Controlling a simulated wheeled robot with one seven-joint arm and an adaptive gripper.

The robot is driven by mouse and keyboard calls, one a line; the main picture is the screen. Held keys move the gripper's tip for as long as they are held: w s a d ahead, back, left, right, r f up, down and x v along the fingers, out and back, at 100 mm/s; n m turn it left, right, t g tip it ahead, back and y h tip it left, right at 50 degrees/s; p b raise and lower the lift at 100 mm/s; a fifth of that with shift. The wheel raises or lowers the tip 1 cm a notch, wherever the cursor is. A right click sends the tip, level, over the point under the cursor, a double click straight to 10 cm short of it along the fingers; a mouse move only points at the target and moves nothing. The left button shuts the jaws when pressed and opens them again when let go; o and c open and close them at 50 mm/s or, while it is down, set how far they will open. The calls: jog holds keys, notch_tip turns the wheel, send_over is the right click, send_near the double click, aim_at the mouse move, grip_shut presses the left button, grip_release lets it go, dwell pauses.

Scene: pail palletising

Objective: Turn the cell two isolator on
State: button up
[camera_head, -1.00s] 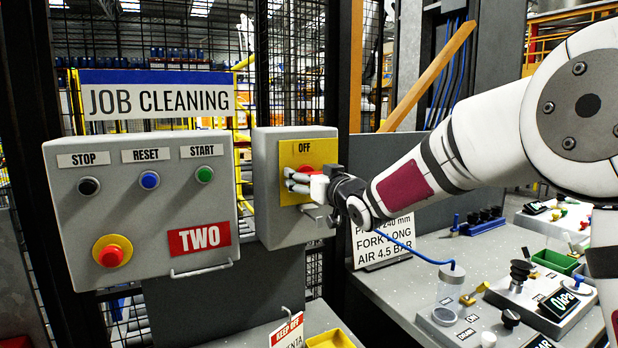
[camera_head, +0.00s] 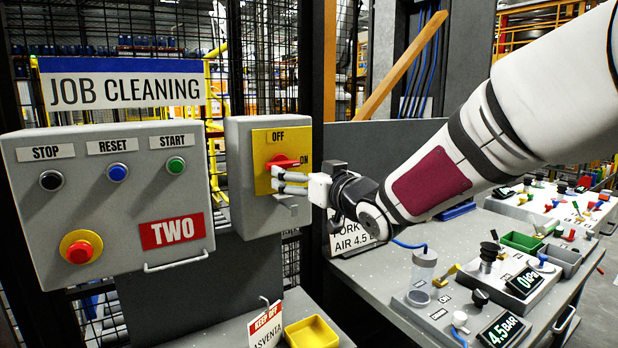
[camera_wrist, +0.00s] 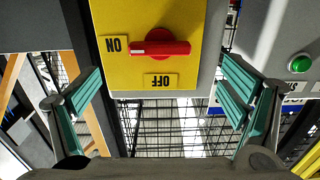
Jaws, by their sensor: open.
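The cell two isolator is a grey box (camera_head: 238,165) with a yellow plate (camera_head: 262,142) and a red rotary handle (camera_head: 281,162). OFF is marked at the top of the plate and ON at its right. The handle lies about level, in line with the ON mark. In the wrist view the plate is upside down, and the red handle (camera_wrist: 160,48) lies level with its pale-marked end towards ON at the left. My gripper (camera_head: 277,181) is open and empty, just in front of the plate. Its fingers (camera_wrist: 162,98) stand wide apart, clear of the handle.
To the left is the grey control box marked TWO (camera_head: 105,200), with a red stop button (camera_head: 79,249) and a green start button (camera_head: 176,165). A KEEP OFF sign (camera_head: 265,325) and a yellow tray (camera_head: 311,333) sit below. A bench with fittings (camera_head: 480,290) is at the right.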

jog(key=shift+v, duration=1.35)
